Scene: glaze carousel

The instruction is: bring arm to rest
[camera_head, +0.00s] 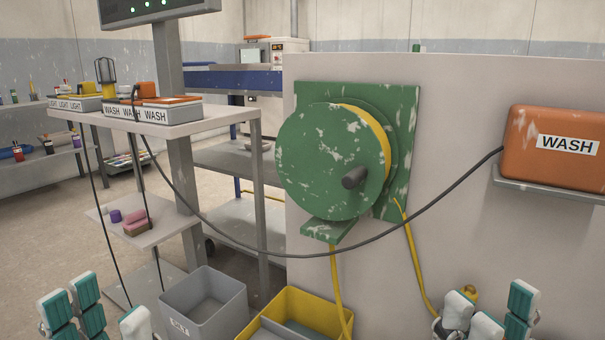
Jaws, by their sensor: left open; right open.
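My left gripper (98,310) is low in the head view at the left edge. Its teal and white fingers stand apart and hold nothing that I can see. My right gripper (490,308) is low at the right, in front of the pale wall panel (450,220). Its fingers are also spread and empty. The lower parts of both grippers and both arms are cut off by the bottom edge. A small yellow thing (470,292) shows behind the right fingers and is partly hidden.
A green hose reel (325,165) with yellow hose is on the panel. A dark cable (400,238) sags from the stand (180,125) to an orange WASH box (555,150). A grey bin (205,300) and yellow bin (290,300) stand low between my grippers.

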